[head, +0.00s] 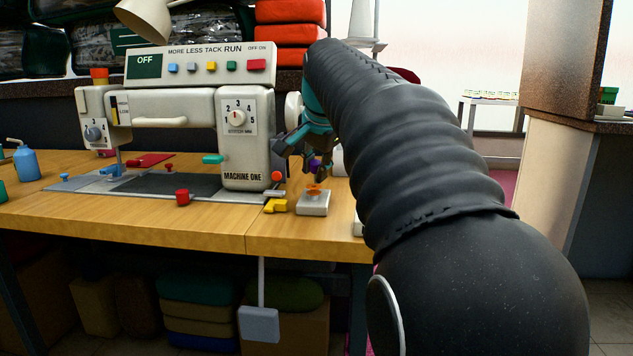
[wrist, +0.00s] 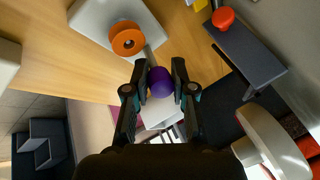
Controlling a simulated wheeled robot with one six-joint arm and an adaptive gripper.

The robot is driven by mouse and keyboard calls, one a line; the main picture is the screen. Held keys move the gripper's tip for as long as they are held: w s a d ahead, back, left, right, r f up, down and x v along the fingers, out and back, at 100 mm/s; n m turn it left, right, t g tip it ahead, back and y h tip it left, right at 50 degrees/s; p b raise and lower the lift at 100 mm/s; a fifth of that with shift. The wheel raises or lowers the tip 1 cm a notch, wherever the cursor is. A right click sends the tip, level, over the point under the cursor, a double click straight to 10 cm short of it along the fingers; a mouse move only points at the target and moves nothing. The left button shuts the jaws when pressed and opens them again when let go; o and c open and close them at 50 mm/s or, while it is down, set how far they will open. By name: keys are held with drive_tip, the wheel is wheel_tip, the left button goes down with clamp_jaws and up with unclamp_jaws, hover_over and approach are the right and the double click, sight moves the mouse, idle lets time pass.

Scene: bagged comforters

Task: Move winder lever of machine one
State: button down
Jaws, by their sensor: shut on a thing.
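Machine one (head: 246,150) is a cream sewing machine on the wooden table. To its right is a small white winder base (head: 313,207) with an orange disc (head: 313,187) on top. The base (wrist: 88,18) and disc (wrist: 127,40) also show in the wrist view. My gripper (head: 316,170) is above the base, pointing down. In the wrist view my gripper (wrist: 160,82) is shut on a round purple knob (wrist: 160,83), which seems to be the winder lever's end. The knob (head: 314,163) shows small in the head view. The lever's lower part is mostly hidden.
A red knob (head: 277,176) and a yellow part (head: 275,206) sit between the machine and the winder. The machine's white handwheel (head: 293,109) is close beside my gripper. The table's front edge (head: 250,243) is near the winder base.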

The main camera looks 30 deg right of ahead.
drive_tip(key=shift+f, duration=0.1)
idle(0.3)
drive_tip(key=c, duration=1)
unclamp_jaws()
drive_tip(key=shift+o, duration=0.2)
drive_tip(key=v, duration=1.2)
drive_tip(key=shift+s+a, duration=0.1)
